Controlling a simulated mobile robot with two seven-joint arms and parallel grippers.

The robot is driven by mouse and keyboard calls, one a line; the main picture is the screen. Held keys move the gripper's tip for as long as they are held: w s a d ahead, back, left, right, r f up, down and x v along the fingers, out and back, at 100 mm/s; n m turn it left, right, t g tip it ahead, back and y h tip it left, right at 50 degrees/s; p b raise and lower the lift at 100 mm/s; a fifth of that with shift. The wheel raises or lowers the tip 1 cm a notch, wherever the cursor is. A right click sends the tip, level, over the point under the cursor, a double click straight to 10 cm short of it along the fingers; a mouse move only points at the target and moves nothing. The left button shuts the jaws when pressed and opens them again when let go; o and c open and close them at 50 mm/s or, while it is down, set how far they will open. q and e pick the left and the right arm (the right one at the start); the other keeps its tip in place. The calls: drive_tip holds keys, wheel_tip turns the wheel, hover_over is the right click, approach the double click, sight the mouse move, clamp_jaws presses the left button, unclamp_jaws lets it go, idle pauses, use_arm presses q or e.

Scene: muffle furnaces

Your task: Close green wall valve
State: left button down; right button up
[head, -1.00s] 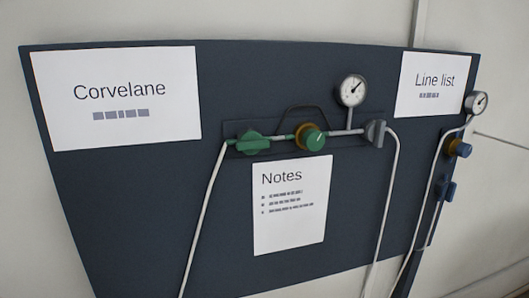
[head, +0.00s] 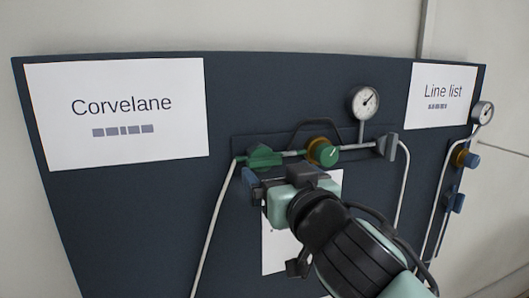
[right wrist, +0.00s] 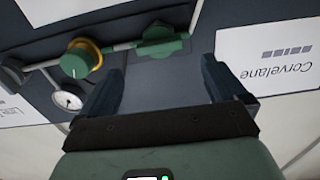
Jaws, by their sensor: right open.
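The green valve handle (head: 264,157) sits at the left end of a horizontal pipe on the dark wall panel, above a white hose. In the right wrist view the green handle (right wrist: 162,40) shows beyond and between the fingertips, upside down. My right gripper (head: 249,182) is just below the handle in the head view, its jaws pointing left. Its two dark blue fingers are spread in the right wrist view (right wrist: 162,72), with nothing between them. It looks apart from the handle. My left gripper is not in view.
A round green knob with a yellow collar (head: 326,151), a gauge (head: 364,102) and a grey handle (head: 387,146) sit along the same pipe. A second line with blue fittings (head: 454,200) is at the right. My right arm covers much of the Notes sheet (head: 275,250).

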sight(266, 160)
drive_tip(key=p+x, duration=0.3)
drive_tip(key=x, duration=0.5)
drive_tip(key=shift+w, duration=0.15)
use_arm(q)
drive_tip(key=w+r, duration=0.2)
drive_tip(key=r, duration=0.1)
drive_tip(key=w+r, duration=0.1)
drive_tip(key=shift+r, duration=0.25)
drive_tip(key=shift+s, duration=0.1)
use_arm(e)
drive_tip(key=shift+c, duration=0.3)
drive_tip(key=c, duration=0.9)
